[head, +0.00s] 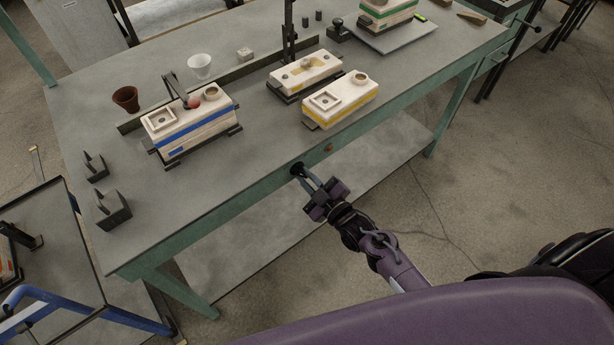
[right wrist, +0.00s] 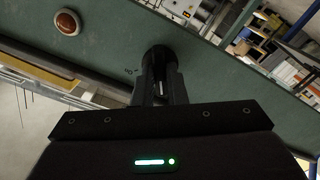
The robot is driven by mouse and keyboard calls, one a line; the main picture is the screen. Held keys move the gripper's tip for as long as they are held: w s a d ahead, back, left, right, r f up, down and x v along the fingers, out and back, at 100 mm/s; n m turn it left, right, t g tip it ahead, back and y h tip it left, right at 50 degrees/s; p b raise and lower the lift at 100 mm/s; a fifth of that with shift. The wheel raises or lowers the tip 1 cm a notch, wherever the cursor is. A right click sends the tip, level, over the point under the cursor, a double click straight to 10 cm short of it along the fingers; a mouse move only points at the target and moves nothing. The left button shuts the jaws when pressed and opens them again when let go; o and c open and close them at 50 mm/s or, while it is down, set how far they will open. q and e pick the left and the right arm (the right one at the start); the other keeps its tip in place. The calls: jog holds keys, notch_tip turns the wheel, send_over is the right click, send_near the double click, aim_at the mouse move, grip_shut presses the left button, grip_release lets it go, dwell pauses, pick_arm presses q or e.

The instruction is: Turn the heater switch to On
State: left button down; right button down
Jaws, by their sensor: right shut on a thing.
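The heater switch, a round black knob (head: 297,168), sits on the green front rail of the workbench. It also shows in the right wrist view as a dark round knob (right wrist: 158,56) at the fingertips. My right gripper (head: 302,174) reaches the rail from below and is shut on the knob. In the right wrist view its two dark fingers (right wrist: 160,80) close on the knob and hide part of it. Which way the knob is turned is hard to tell. My left gripper is in neither view.
A reddish-orange round light or button (head: 329,147) is on the rail right of the knob; it shows in the right wrist view (right wrist: 68,22). Mould boxes (head: 190,125), cups (head: 200,66) and dark metal blocks (head: 114,209) stand on the workbench (head: 240,200). Floor in front is clear.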

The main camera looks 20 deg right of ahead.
jog(key=m+p, duration=0.2)
jog(key=m, duration=0.5)
jog(key=m+p, duration=0.1)
jog(key=m, duration=0.3)
jog(key=shift+m, duration=0.4)
jog(key=shift+m+p, duration=0.4)
jog(key=shift+m, duration=1.4)
jog(key=shift+f, duration=0.1)
jog(key=c, duration=1.5)
grip_release()
jog(key=shift+o, duration=0.2)
jog(key=v, duration=0.8)
jog(key=shift+b, duration=0.35)
